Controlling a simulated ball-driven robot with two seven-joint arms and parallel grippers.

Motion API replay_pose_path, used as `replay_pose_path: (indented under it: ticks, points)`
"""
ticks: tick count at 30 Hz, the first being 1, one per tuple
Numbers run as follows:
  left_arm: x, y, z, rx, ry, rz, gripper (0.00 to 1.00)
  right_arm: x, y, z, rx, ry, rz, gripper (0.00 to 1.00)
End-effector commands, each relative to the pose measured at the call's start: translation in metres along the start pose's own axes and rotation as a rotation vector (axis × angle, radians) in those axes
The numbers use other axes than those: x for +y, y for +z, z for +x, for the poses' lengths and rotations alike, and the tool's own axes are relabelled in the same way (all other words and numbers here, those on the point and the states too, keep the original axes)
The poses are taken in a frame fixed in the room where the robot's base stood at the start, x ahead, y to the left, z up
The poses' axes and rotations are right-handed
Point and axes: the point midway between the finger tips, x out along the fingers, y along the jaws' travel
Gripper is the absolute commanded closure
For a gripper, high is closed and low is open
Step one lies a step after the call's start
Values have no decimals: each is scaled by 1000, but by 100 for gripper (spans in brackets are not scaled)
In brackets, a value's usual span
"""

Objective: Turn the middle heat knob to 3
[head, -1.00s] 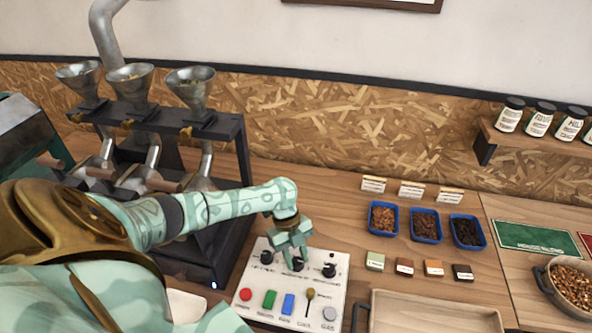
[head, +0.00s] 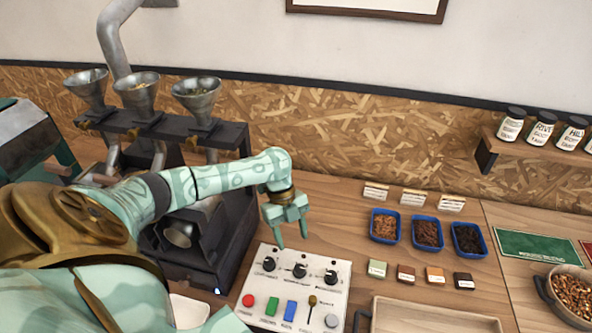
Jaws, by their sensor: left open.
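A white control panel (head: 275,291) lies on the wooden counter in the head view. Three black knobs sit along its back row: the left knob (head: 269,264), the middle knob (head: 299,270) and the right knob (head: 331,277). The scale marks and the settings of the knobs are too small to read. My left gripper (head: 292,242) is open and empty, pointing down above the back edge of the panel. Its fingers are apart from the middle knob, which stands just below them and is in full view. My right gripper is not in view.
The panel front has a red button (head: 249,300), green (head: 271,305) and blue (head: 290,309) switches, a small lever (head: 312,303) and a grey button (head: 331,320). A dark funnel machine (head: 232,143) stands behind left. A tray (head: 420,316) and blue bean trays (head: 427,245) are right.

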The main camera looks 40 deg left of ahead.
Motion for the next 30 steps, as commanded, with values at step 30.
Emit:
replay_pose_path:
  ticks: [30]
  points:
    - [0, -1, -66, 1, 2, 0, 47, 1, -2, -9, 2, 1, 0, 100]
